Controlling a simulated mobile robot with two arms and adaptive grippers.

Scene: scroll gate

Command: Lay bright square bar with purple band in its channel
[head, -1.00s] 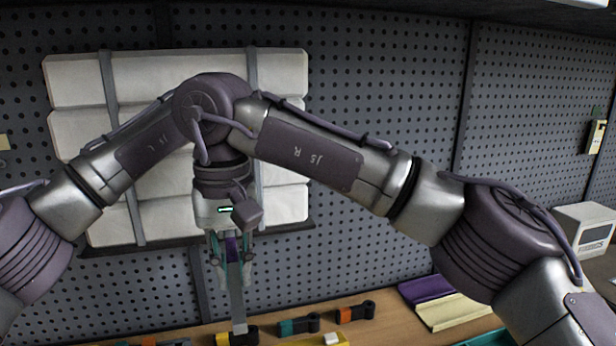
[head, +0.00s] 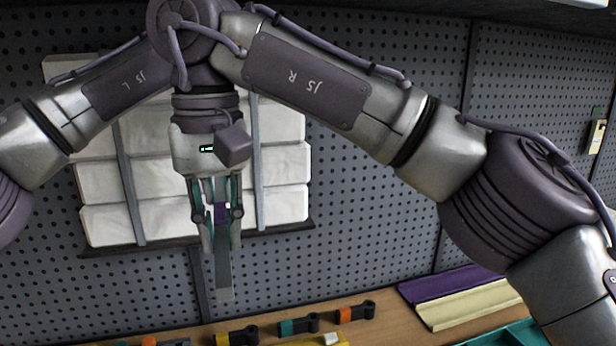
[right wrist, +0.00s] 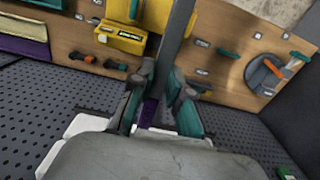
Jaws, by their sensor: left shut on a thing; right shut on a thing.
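The bright square bar (head: 224,278) hangs nearly upright in the head view. Its purple band (head: 221,213) shows between the fingers of my right gripper (head: 221,222), which is shut on the bar at the band. The bar's lower end is clear of the workbench, in front of the pegboard. In the right wrist view the bar (right wrist: 174,45) runs away from the fingers, past the yellow box, with the purple band (right wrist: 148,112) at the jaws. My left arm reaches the same spot, but its gripper is hidden behind my right wrist. I cannot tell which place is the bar's channel.
The workbench (head: 385,330) carries dark clips with yellow (head: 222,339), teal (head: 287,327) and orange (head: 344,315) ends. A purple trough (head: 440,284) and a cream trough (head: 470,304) lie at right. A yellow box (right wrist: 120,38) shows in the right wrist view. White bales stand behind.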

